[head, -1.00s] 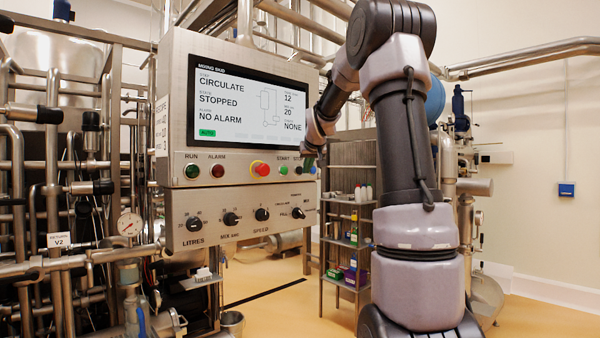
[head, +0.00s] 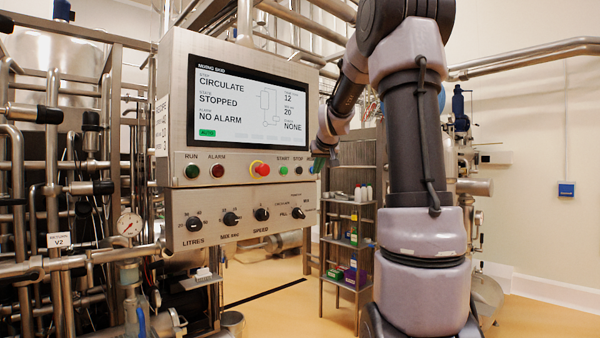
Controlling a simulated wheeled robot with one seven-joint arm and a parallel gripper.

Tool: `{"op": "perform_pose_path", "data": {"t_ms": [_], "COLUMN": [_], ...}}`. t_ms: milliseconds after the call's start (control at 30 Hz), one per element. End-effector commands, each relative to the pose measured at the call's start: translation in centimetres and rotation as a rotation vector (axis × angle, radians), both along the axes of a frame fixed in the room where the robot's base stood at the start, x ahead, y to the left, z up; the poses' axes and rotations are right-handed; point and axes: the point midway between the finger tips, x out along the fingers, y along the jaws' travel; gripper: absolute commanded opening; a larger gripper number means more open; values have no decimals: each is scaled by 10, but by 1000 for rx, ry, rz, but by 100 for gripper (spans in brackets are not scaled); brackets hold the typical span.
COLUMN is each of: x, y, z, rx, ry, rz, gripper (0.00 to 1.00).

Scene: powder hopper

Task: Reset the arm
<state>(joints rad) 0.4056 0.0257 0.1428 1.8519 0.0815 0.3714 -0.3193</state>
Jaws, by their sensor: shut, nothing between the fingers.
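My arm (head: 413,130) rises at the right of the head view and bends over at the top. Its far end reaches down and left to the right edge of the control panel (head: 235,160). My gripper (head: 318,162) is small in the view, close to the panel's lower right button row. It is shut and holds nothing. I cannot tell whether it touches the panel. The panel's screen (head: 247,105) reads CIRCULATE, STOPPED and NO ALARM. The start button (head: 283,170) and the stop button (head: 298,170) now show clear of the gripper.
Selector knobs (head: 262,214) line the panel's lower box. Dense steel pipework with a gauge (head: 130,224) fills the left. A shelf rack (head: 347,240) with bottles and boxes stands behind the arm. Open floor (head: 270,275) shows below the panel.

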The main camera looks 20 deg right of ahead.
Motion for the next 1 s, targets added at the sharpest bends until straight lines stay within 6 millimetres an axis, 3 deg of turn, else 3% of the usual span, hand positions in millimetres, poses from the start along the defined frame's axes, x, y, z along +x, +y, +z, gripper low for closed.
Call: {"op": "perform_pose_path", "data": {"t_ms": [467,600,667,767,1000], "x": [0,-13,-30,-74,-211], "y": [0,14,29,64,140], "z": [0,2,4,3,-26], "rx": [0,16,35,89,264], "ry": [0,9,21,55,171], "rz": [0,4,8,15,15], "gripper": [0,0,0,0,0]}}
